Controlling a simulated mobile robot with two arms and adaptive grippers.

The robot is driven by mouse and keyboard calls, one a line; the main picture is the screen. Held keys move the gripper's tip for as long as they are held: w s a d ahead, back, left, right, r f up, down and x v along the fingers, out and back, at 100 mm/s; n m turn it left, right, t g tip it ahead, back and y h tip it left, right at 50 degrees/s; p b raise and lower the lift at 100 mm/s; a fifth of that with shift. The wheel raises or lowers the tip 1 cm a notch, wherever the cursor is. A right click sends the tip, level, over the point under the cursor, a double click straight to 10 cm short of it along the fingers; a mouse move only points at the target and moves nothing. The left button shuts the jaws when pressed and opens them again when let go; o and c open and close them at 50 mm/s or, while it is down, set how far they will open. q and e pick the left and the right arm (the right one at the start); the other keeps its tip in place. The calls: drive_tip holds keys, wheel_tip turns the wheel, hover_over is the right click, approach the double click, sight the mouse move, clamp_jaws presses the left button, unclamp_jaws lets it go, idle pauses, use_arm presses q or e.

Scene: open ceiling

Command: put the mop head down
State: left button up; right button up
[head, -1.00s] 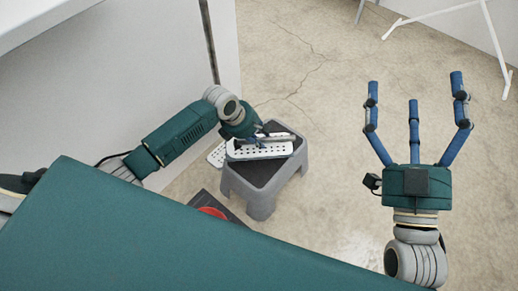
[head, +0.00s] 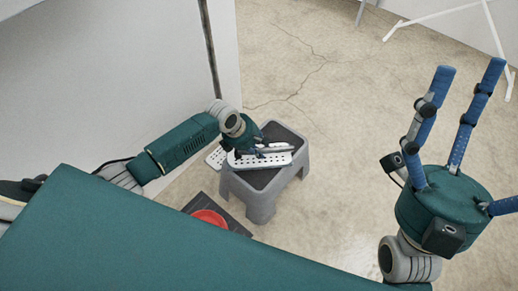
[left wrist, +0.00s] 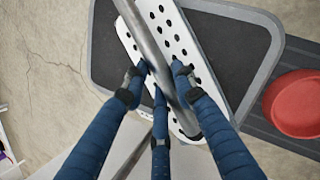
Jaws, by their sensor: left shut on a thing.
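The mop head is a white perforated plate (head: 262,160) with a grey metal bar across it. It is at the top of a grey step stool (head: 262,207); whether it rests fully on it I cannot tell. My left gripper (head: 262,146) is shut on the mop head. In the left wrist view its blue fingers (left wrist: 158,72) are at the bar, with the plate (left wrist: 205,50) under them. My right gripper (head: 468,70) is open and empty, away to the right.
A red bowl-like object (head: 210,217) lies on a dark flat base (head: 232,225) beside the stool. A white wall or panel (head: 105,85) stands at the left. A white frame (head: 450,12) stands at the upper right. The concrete floor (head: 345,110) between is clear.

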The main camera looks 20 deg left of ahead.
use_arm(q)
drive_tip(key=shift+f, duration=0.1)
idle(0.3)
drive_tip(key=o, duration=1.1)
